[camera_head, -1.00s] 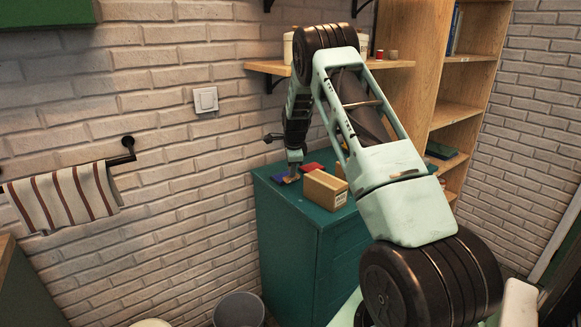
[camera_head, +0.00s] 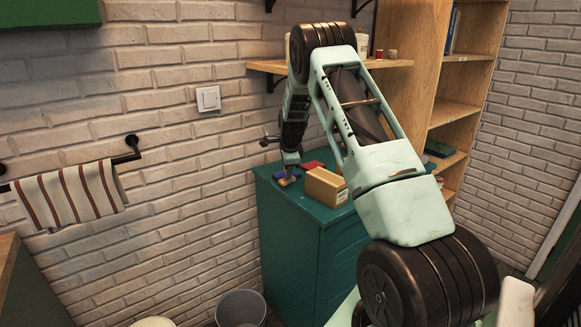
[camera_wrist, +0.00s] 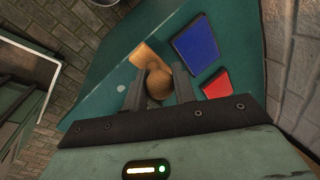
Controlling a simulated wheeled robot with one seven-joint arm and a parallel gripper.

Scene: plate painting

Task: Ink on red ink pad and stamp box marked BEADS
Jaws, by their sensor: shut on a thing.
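My gripper (camera_wrist: 159,88) is shut on a wooden stamp (camera_wrist: 159,82) with a round knob, seen between the fingers in the wrist view. The stamp's lighter wooden base (camera_wrist: 146,54) shows beyond the knob; its underside is hidden. In the head view my gripper (camera_head: 289,182) is low over the green cabinet top, left of the box. A red ink pad (camera_wrist: 217,84) lies flat to the right of the fingers, apart from the stamp; it also shows in the head view (camera_head: 313,165). A tan box (camera_head: 326,186) carries a small white label, too small to read.
A blue ink pad (camera_wrist: 196,49) lies beside the red one. A small pale disc (camera_wrist: 121,88) is on the green cabinet top (camera_wrist: 103,72). The brick wall stands close behind, and a shelf (camera_head: 268,67) hangs above. A grey bin (camera_head: 240,308) stands on the floor.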

